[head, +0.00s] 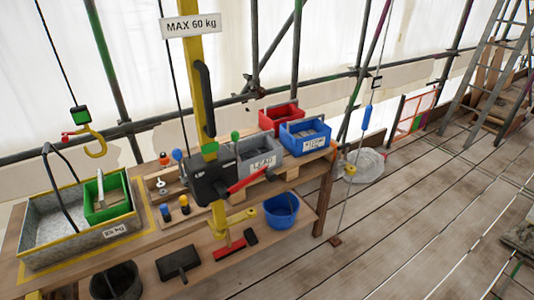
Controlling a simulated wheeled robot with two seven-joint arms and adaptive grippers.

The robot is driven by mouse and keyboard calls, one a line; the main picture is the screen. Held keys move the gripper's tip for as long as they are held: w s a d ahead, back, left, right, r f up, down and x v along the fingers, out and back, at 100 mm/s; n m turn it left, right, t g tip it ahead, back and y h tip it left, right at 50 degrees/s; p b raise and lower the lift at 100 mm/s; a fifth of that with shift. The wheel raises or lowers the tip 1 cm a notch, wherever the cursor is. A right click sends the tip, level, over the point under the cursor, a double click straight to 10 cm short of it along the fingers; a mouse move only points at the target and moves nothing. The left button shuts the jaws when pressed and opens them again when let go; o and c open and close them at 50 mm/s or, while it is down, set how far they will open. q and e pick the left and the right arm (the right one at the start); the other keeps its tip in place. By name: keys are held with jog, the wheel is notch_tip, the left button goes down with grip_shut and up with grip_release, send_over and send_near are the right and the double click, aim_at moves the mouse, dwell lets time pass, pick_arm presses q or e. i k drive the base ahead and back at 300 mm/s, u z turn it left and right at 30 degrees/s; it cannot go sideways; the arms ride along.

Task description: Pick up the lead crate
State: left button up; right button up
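The lead crate (262,165) is a grey open box labelled "LEAD". It stands on the wooden bench right of the yellow post, partly hidden by a black winch-like unit with a red handle (247,180). Its contents are hard to make out. A blue crate (305,144) with a label too small to read stands to its right, and a red crate (279,119) stands behind. Neither of my grippers shows in the head view.
A yellow post (195,70) carries a "MAX 60 kg" sign (191,26). At left, a grey tray (50,247) holds a green crate (91,208), with a yellow hook (95,145) above. A blue bucket (281,213) and tools sit on the lower shelf. Plank floor at right is mostly clear.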

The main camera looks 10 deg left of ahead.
aim_at(259, 149)
jog(key=u, duration=0.2)
jog(key=i, duration=0.85)
jog(key=u, duration=0.4)
